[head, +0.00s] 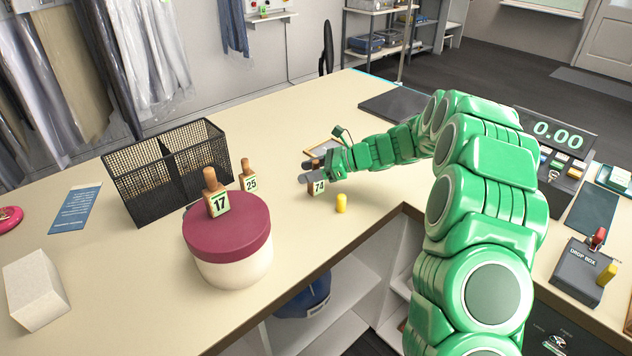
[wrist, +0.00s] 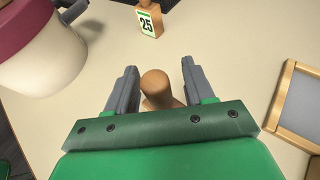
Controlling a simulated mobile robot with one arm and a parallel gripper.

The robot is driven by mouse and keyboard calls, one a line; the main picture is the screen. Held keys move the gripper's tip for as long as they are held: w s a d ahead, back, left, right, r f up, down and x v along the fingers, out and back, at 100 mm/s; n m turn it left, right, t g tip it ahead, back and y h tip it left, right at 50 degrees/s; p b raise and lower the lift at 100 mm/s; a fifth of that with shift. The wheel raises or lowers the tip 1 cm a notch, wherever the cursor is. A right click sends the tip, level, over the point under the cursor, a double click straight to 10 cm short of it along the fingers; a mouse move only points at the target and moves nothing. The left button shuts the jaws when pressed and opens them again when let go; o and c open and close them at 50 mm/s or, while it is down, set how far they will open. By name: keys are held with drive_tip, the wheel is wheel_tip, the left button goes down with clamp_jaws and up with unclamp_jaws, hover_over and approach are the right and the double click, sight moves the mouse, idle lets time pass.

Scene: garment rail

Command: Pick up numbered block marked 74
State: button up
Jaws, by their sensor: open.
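The numbered block marked 74 (head: 319,187) stands on the beige counter, its white-and-green label facing the head camera. My gripper (head: 307,171) is low over it and hides its upper part in the head view. In the wrist view my open gripper (wrist: 159,68) has one grey finger on each side of a wooden knob (wrist: 156,86), with the knob's lower part hidden behind the green palm. The knob appears to belong to block 74, whose number does not show there. I see a small gap beside the knob on both sides.
Block 25 (head: 249,182) stands by the black mesh basket (head: 168,170). Block 17 (head: 217,205) sits on the maroon-lidded tub (head: 230,235). A small yellow piece (head: 341,203) stands close to block 74. A wood-framed board (wrist: 299,105) lies at right in the wrist view.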

drive_tip(key=shift+c, duration=0.3)
clamp_jaws()
drive_tip(key=shift+r, duration=0.55)
wheel_tip(320, 180, up, 2)
drive_tip(key=shift+r, duration=0.2)
drive_tip(key=s+d+r, duration=0.4)
drive_tip(key=s+r, duration=0.5)
drive_tip(key=s, duration=0.4)
drive_tip(key=shift+s+r, duration=0.25)
